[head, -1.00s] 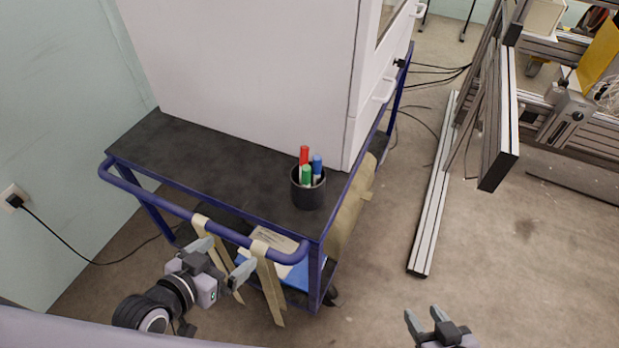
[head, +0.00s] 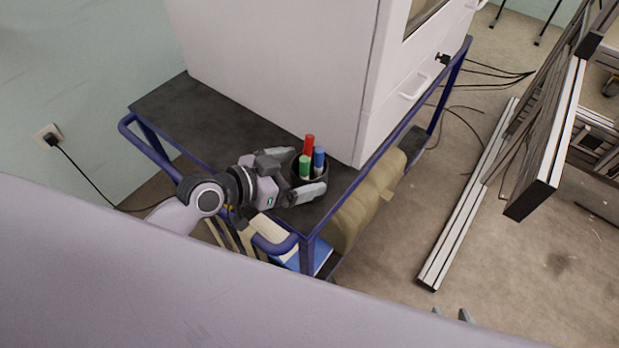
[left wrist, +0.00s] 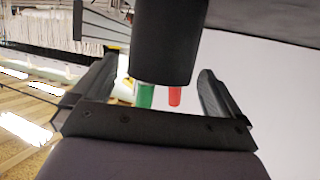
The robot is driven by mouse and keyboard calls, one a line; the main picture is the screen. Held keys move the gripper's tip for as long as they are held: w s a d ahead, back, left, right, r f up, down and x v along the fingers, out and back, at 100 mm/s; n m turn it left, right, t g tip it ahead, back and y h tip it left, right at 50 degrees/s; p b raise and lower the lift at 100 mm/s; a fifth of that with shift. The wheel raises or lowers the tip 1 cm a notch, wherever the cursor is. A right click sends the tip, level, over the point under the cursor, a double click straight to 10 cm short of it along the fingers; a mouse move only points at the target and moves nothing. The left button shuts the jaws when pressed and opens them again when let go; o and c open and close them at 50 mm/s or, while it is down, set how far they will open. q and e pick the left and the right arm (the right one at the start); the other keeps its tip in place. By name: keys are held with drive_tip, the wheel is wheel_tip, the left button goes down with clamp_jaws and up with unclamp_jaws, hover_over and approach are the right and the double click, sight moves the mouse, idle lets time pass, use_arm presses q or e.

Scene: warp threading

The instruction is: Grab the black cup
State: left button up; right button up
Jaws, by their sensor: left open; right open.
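The black cup (head: 323,179) stands upright on the cart's dark top near its front right corner. It holds a red marker (head: 308,145), a green marker (head: 304,166) and a blue marker (head: 319,160). My left gripper (head: 300,178) is open, with its fingers on either side of the cup. In the left wrist view the cup (left wrist: 168,42) shows upside down between the open fingers (left wrist: 158,90), with gaps on both sides. My right gripper (head: 452,314) shows only its fingertips at the bottom edge, apart and far from the cup.
The blue-framed cart (head: 230,150) carries a large white cabinet (head: 280,70) just behind the cup. A blue rail runs along the cart's left end. A tan bag (head: 365,205) lies on the lower shelf. Aluminium profiles (head: 470,200) lie on the floor at right.

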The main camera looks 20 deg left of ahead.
use_arm(q)
drive_tip(key=shift+x, duration=1.65)
drive_tip(key=shift+f, duration=0.1)
drive_tip(key=c, duration=1)
